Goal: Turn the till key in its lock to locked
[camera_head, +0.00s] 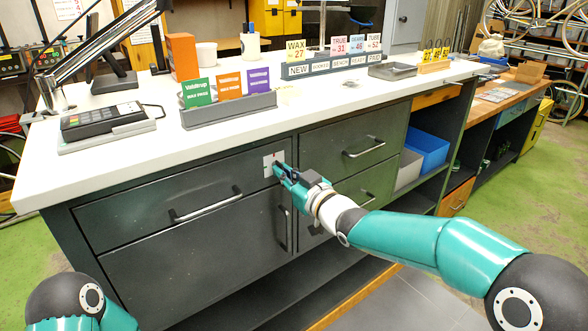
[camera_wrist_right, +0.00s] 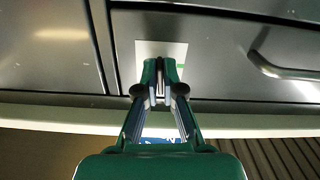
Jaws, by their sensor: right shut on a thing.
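The pale lock plate (camera_head: 268,160) of the till lock sits at the upper right of the left top drawer front. It also shows in the right wrist view (camera_wrist_right: 147,48), with a small green mark beside the fingers. My right gripper (camera_head: 279,170) reaches to the plate, its fingertips close together (camera_wrist_right: 160,65) at its middle. It is shut on the till key, which the fingers almost wholly hide. I cannot tell which way the key is turned. Only part of my left arm shows at the bottom left of the head view; its gripper is out of view.
A drawer handle (camera_head: 205,205) is left of the lock and another handle (camera_head: 364,148) is to its right. The white countertop (camera_head: 180,160) overhangs just above, bearing a card terminal (camera_head: 103,119) and a wax packet tray (camera_head: 230,112). Free floor lies in front.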

